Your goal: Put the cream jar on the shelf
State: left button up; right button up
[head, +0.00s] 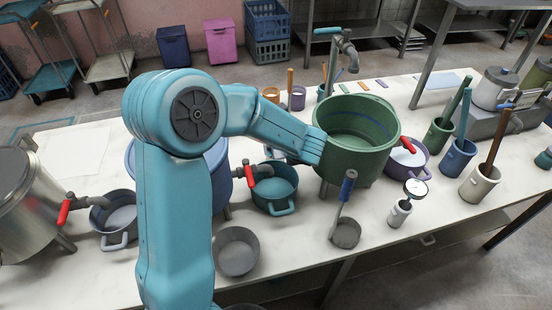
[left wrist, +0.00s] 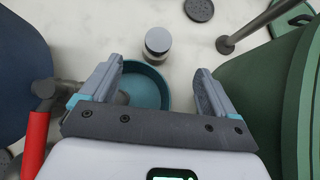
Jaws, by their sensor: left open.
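A small round jar with a pale top and grey side (left wrist: 158,41), likely the cream jar, stands on the white table in the left wrist view. It is just beyond the rim of a teal pot (left wrist: 150,80). My left gripper (left wrist: 156,72) is open and empty, its fingers spread on either side of the pot, with the jar ahead between the finger lines. In the head view my left arm reaches right toward the green vat; its gripper is hidden and I cannot clearly make out the jar. I cannot tell which shelf is meant. My right gripper is not in view.
The green vat (head: 350,120) stands close right of the gripper, a blue vat (left wrist: 22,60) close left. A red-handled tap (left wrist: 36,140) juts in at left. A metal post (left wrist: 232,40) stands right of the jar. A back rack (head: 395,42) has low shelves.

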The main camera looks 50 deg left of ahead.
pick_arm(q)
jog(key=p+x, duration=0.1)
jog(key=x, duration=1.3)
jog(key=shift+a+f, duration=0.1)
jog(key=shift+f, duration=0.25)
jog(key=shift+r, duration=0.1)
jog(key=shift+c, duration=0.4)
jog(key=c, duration=1.3)
